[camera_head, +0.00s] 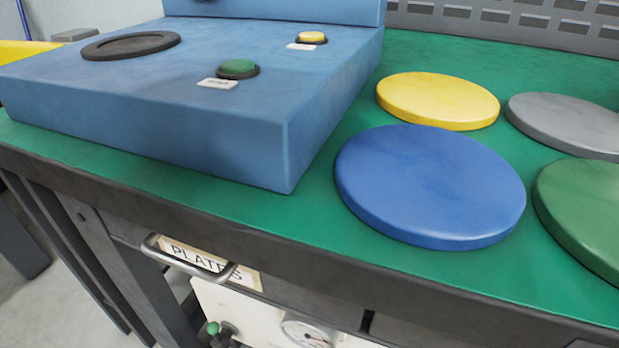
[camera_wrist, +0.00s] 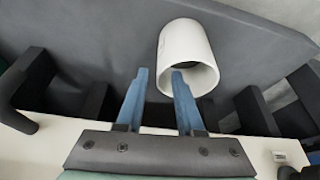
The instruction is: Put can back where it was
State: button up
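A white hollow can (camera_wrist: 184,38) is in the upper middle of the wrist view, its open end facing my gripper. My gripper (camera_wrist: 159,72) has two blue fingers standing apart, with nothing visibly clamped between them. The right fingertip overlaps the can's open mouth; I cannot tell whether it is inside or just in front. The left finger is beside the can, with a narrow gap in the picture. In the head view neither the can nor my gripper shows.
The green-topped bench (camera_head: 215,205) carries a blue test box (camera_head: 180,115) with green and yellow buttons. Blue (camera_head: 430,185), yellow (camera_head: 437,98), grey (camera_head: 570,122) and green (camera_head: 590,205) discs lie at right. Below is a drawer handle (camera_head: 190,258) by a PLATES label.

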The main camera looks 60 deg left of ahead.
jog(key=p+v, duration=0.6)
jog(key=v, duration=0.4)
jog(key=shift+s, duration=0.1)
